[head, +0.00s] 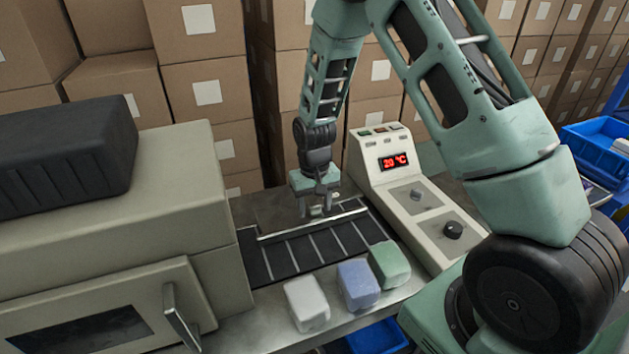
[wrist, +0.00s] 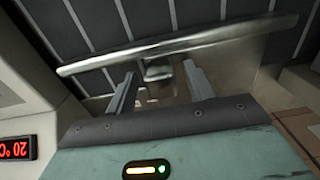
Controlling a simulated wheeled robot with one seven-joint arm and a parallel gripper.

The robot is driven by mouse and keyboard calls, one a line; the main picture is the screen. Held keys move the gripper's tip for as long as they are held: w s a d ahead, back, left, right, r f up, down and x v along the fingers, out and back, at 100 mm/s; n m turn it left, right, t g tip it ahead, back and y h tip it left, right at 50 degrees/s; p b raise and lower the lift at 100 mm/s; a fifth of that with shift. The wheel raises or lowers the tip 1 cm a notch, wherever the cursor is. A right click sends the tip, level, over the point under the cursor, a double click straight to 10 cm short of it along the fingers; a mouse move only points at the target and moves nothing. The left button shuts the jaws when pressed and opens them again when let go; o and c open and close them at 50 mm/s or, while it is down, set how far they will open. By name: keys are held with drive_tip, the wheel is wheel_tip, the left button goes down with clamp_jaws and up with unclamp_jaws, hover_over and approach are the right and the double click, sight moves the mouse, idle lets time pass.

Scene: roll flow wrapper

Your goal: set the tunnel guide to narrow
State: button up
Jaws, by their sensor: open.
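The tunnel guide is a shiny metal rail (head: 285,231) lying along the far side of the dark conveyor belt (head: 315,247). In the wrist view the rail (wrist: 215,37) crosses the picture, with a small metal tab (wrist: 158,73) on its near side. My gripper (head: 316,211) points down at the rail in the head view. In the wrist view my gripper (wrist: 160,90) is open, with one finger to each side of the tab. There are gaps between the fingers and the tab. I cannot tell how far down the fingertips reach beside it.
White (head: 307,303), blue (head: 358,285) and green (head: 389,264) packs sit along the front edge. The beige machine housing (head: 190,200) is left; stacked cartons (head: 205,90) stand behind.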

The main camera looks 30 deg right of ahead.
sight(314, 203)
wheel_tip(314, 203, up, 17)
drive_tip(key=b, duration=0.1)
drive_tip(key=shift+f, duration=0.2)
idle(0.4)
